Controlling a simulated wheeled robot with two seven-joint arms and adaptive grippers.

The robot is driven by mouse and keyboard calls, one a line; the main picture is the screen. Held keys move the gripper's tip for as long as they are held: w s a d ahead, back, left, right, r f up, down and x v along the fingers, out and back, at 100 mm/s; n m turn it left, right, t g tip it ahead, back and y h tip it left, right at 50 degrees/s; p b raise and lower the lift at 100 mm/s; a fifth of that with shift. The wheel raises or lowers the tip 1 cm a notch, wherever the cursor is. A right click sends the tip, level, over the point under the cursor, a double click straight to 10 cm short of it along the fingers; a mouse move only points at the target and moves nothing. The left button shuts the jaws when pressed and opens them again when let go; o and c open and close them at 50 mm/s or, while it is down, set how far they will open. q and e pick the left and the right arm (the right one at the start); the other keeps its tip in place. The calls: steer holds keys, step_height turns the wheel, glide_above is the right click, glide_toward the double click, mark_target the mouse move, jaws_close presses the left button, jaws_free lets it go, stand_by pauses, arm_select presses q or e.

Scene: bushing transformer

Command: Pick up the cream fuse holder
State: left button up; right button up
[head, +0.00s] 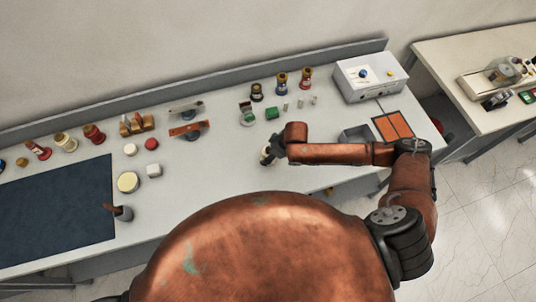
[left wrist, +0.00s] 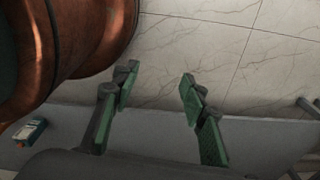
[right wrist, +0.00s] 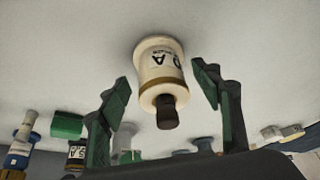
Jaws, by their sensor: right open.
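The cream fuse holder (right wrist: 160,65) shows in the right wrist view, with a lettered label, a tan band and a dark tip. My right gripper (right wrist: 161,77) is open, with one green finger on either side of the holder and visible gaps between. In the head view the holder (head: 265,152) is partly hidden by my right gripper (head: 272,154) over the middle of the bench. My left gripper (left wrist: 158,79) is open and empty in the left wrist view, with tiled floor beyond it. It does not show in the head view.
Another cream piece (head: 66,142) stands at the bench's left beside red ones. Dark, blue and red pieces (head: 282,82) stand behind my right gripper, with a green block (head: 272,113). A white box (head: 369,76) is at the back right. A blue mat (head: 55,212) lies left.

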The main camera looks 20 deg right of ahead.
steer(key=shift+w+a+f, duration=0.2)
steer(key=shift+w+f, duration=0.1)
steer(key=shift+f, duration=0.35)
steer(key=shift+s, duration=0.3)
steer(key=shift+w, duration=0.1)
steer(key=shift+c, duration=0.4)
steer(key=shift+w, duration=0.1)
steer(key=c, duration=1.4)
arm_select(q)
steer(key=shift+w+r, duration=0.1)
steer(key=shift+w, duration=0.85)
steer(key=shift+w, duration=0.1)
